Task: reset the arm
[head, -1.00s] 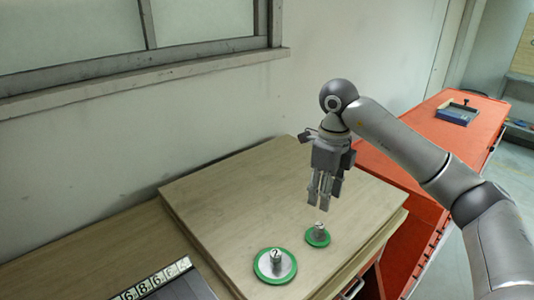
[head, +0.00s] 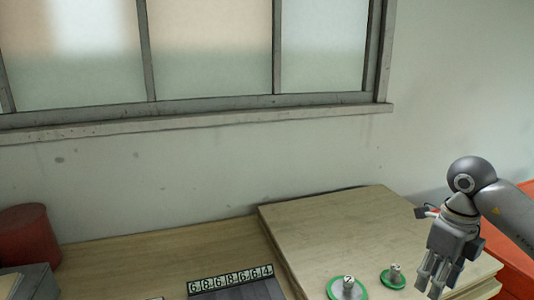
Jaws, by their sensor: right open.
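My right gripper (head: 432,285) hangs fingers-down at the lower right of the head view, over the raised wooden board. Its fingers are open and I see nothing between them. A small green-rimmed disc (head: 389,283) with a grey knob is just left of the fingers, apart from them in the picture. A larger green-rimmed disc (head: 358,293) with a knob marked "2" is further left, partly cut off by the lower edge. My left gripper is not in view.
The raised wooden board (head: 330,225) has bare room behind the discs. A number strip (head: 230,280) on a dark panel lies to its left. A red cylinder (head: 28,238) and a grey box (head: 30,283) stand far left. A wall with a window (head: 210,50) closes the back.

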